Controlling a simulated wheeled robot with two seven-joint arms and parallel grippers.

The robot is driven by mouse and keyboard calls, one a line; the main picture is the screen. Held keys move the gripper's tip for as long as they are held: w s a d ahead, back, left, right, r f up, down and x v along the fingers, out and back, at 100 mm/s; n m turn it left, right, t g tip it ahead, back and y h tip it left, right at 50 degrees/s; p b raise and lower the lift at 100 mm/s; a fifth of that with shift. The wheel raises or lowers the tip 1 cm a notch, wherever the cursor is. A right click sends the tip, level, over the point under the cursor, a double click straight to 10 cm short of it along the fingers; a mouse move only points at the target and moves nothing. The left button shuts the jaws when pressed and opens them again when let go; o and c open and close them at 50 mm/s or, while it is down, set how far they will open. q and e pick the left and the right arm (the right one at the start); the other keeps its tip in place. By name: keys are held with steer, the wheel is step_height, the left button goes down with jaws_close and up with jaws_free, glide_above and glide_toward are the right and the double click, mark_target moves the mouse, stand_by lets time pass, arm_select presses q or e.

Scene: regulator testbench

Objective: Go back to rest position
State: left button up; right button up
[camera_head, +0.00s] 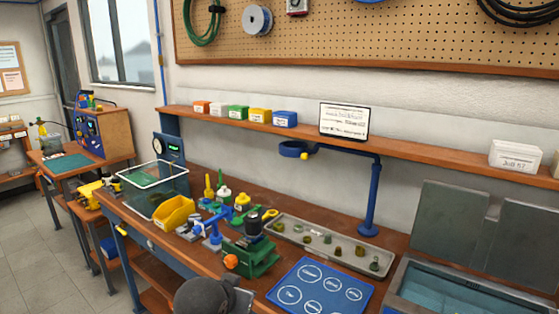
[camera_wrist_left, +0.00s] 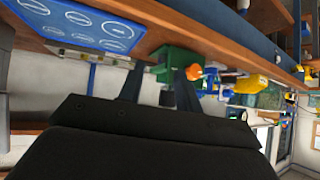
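My left gripper (camera_wrist_left: 160,78) shows in the left wrist view with its two dark fingers apart. I see nothing held between them. Beyond the fingertips is the green vise (camera_wrist_left: 172,60) with its orange knob (camera_wrist_left: 193,72). In the head view, a dark rounded part of my left arm (camera_head: 207,296) is at the bottom edge, in front of the bench and close to the green vise (camera_head: 250,260). The fingers cannot be made out there. My right gripper is in neither view.
The wooden bench holds a blue mat with white circles (camera_head: 318,287), a grey tray of small parts (camera_head: 290,235), a yellow bin (camera_head: 174,213) and a clear crate (camera_head: 130,176). A blue stand (camera_head: 370,195) rises behind the tray. An open basin (camera_head: 460,290) is at right.

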arm_select(q)
steer(key=s+a+f+n+g+y, duration=0.1)
steer(key=s+a+f+g, duration=0.15)
steer(key=s+f, duration=0.55)
steer(key=s+a+f+n+g, duration=0.15)
steer(key=s+a+f, duration=0.35)
steer(key=f, duration=0.6)
steer(key=s+f+g, duration=0.2)
steer(key=s+f, duration=0.3)
steer(key=s, duration=0.4)
steer(key=s+f+g, duration=0.2)
steer(key=s+f, duration=0.3)
steer(key=s, duration=0.4)
steer(key=shift+d+f+m, duration=0.35)
steer(key=shift+f, duration=0.05)
